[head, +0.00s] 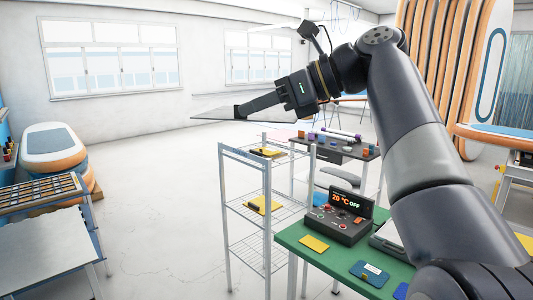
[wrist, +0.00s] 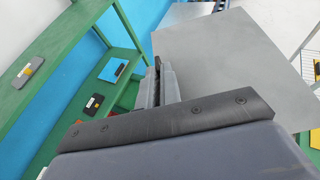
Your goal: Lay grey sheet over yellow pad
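My gripper (head: 240,111) is raised at the upper middle of the head view, pointing left, shut on the edge of a thin grey sheet (head: 213,117). In the wrist view the sheet (wrist: 235,55) spreads flat beyond and to the right of the fingers (wrist: 158,85). Several yellow pads show: one lies bare on the green table (head: 314,244). Another, on the wire rack's middle shelf (head: 267,204), and one on its top shelf (head: 265,152) each have a dark item on them. I cannot tell which pad is meant. The sheet is in the air, apart from all of them.
A control box with a lit display (head: 341,216) and a blue pad (head: 369,273) are on the green table (head: 291,237). The white wire rack (head: 224,195) stands left of it. A slotted bench (head: 40,194) is at far left. The floor between (head: 160,220) is clear.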

